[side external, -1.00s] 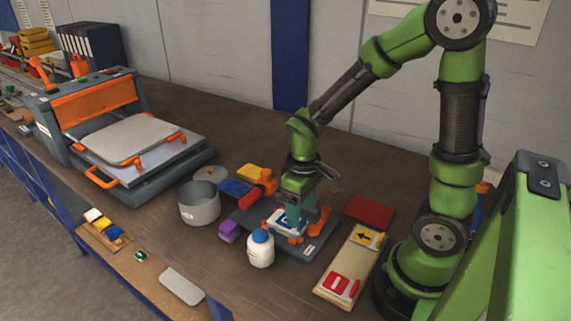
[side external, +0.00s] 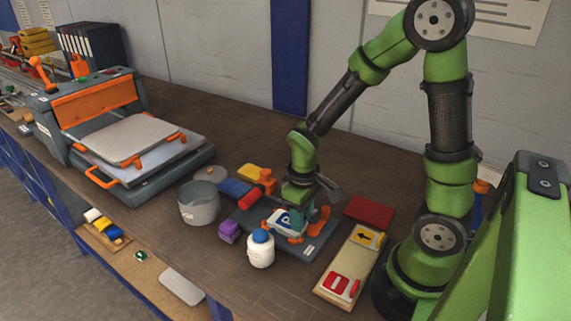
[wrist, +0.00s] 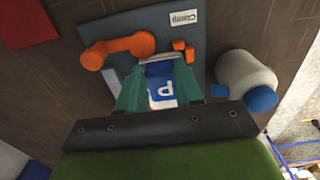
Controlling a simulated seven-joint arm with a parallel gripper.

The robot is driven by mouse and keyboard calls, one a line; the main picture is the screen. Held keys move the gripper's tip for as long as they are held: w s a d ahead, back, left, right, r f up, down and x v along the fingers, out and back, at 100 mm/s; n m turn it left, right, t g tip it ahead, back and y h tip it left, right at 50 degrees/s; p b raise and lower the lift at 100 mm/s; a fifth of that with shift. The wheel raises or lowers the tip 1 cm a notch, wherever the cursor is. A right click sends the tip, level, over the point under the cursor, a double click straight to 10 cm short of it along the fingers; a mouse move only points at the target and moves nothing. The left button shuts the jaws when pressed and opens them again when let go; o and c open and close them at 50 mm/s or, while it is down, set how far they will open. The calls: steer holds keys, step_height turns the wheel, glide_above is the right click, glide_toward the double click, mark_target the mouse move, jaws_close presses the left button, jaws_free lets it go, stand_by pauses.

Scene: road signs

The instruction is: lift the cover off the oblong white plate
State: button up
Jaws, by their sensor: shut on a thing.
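My gripper (side external: 293,222) is low over the dark grey clamp board (side external: 313,248). Its teal fingers are shut on a white piece with a blue P panel (side external: 280,218). The wrist view shows the blue P panel (wrist: 160,88) between the fingers, with white around it and a pale edge beyond. The piece looks tilted in the side view. I cannot tell the cover from the oblong white plate under it, or whether they are apart. The fingers hide part of the piece. An orange clamp handle (wrist: 130,47) and small orange blocks (wrist: 183,50) are close by.
A white bottle with a blue cap (side external: 260,250) and a purple block (side external: 229,231) stand close in front. A grey pot (side external: 199,204) is to the left. A board with signs (side external: 345,270) and a red slab (side external: 369,209) lie to the right.

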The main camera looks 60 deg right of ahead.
step_height(320, 180, up, 14)
steer(key=shift+f, duration=0.25)
stand_by(0.8)
